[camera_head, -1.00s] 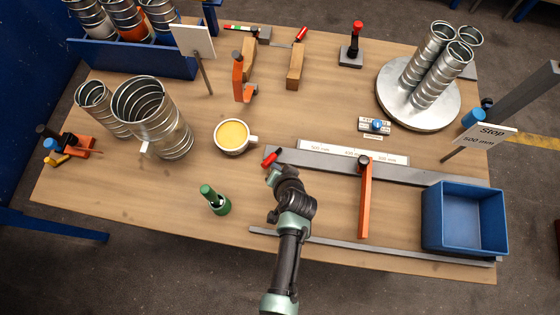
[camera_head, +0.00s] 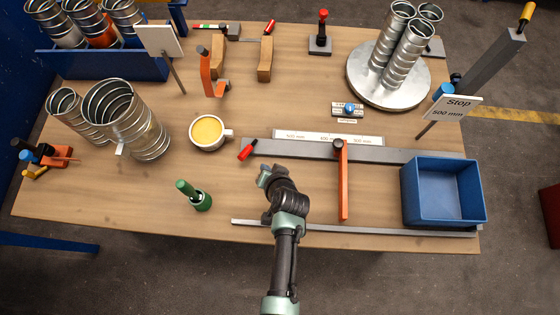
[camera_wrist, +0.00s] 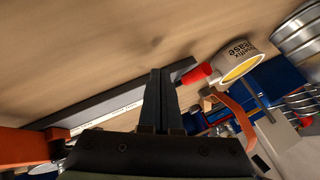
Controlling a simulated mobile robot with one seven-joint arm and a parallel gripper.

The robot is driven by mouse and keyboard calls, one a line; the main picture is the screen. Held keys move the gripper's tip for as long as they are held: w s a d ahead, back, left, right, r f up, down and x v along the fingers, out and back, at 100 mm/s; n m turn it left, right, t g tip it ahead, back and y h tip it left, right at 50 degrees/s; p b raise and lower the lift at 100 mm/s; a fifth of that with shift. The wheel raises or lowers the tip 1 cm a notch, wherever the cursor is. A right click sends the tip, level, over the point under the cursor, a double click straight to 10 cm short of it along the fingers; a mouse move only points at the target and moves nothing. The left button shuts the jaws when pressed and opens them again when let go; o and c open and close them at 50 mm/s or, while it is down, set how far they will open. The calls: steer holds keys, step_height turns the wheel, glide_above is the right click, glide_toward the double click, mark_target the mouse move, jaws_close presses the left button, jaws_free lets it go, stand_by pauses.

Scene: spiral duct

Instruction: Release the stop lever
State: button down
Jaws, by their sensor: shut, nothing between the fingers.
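A red-handled lever (camera_head: 247,150) sits at the left end of a long grey rail (camera_head: 420,156). The red handle also shows in the wrist view (camera_wrist: 196,73), just right of my fingers. An orange stop arm (camera_head: 343,185) with a black knob (camera_head: 338,144) lies across from the rail toward the front bar; part of it shows at the lower left of the wrist view (camera_wrist: 25,147). My gripper (camera_head: 265,175) is below and right of the red handle, apart from it in the head view. In the wrist view my gripper's fingers (camera_wrist: 160,95) are together and empty.
A cup (camera_head: 209,132) stands left of the red handle. A green bottle-like tool (camera_head: 195,196) stands at front left. A blue bin (camera_head: 443,192) is at right, near a "Stop 500 min" sign (camera_head: 455,106). The wood between cup, bottle and my gripper is clear.

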steer(key=v, duration=0.9)
steer(key=shift+a+p, duration=0.4)
steer(key=shift+s+r, duration=0.1)
steer(key=shift+r, duration=0.05)
